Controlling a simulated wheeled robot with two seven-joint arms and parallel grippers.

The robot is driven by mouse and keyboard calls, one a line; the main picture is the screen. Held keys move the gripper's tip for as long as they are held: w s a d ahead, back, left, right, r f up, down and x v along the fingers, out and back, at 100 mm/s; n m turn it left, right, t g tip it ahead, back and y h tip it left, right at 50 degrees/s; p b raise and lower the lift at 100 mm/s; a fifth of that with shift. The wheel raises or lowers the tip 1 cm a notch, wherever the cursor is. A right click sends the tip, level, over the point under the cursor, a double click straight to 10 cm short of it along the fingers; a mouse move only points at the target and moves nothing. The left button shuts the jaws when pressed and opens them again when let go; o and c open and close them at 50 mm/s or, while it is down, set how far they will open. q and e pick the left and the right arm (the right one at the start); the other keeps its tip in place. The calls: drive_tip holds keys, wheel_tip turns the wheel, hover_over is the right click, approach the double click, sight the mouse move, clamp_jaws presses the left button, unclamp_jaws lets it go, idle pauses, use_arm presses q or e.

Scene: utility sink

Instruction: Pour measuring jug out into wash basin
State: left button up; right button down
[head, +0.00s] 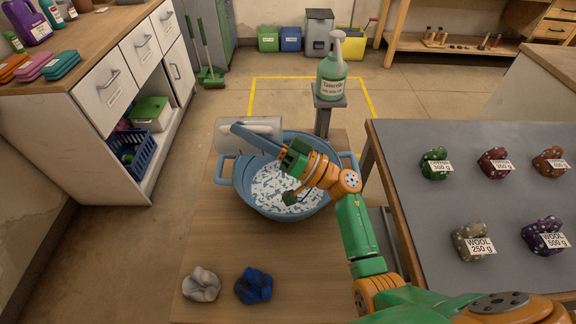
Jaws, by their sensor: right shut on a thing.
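The wash basin (243,187) is a blue round tub with side handles, on the wooden table. White and blue bits (285,190) cover its bottom. The measuring jug (232,128) is pale and see-through with a blue handle (256,138). It appears tipped on its side above the basin's far left rim. My right gripper (284,156) is shut on the jug's handle, above the basin. The gripper and arm hide part of the basin. I cannot see the jug's inside or any stream. My left gripper is out of view.
A white cloth (201,284) and a blue cloth (253,286) lie at the table's near left. A green bottle (331,78) stands on a post behind the basin.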

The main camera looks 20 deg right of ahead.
drive_tip(key=shift+s+d+r+t+y+b, duration=0.1)
drive_tip(key=shift+s+d+t+y+b, duration=0.35)
drive_tip(key=shift+b, duration=0.7)
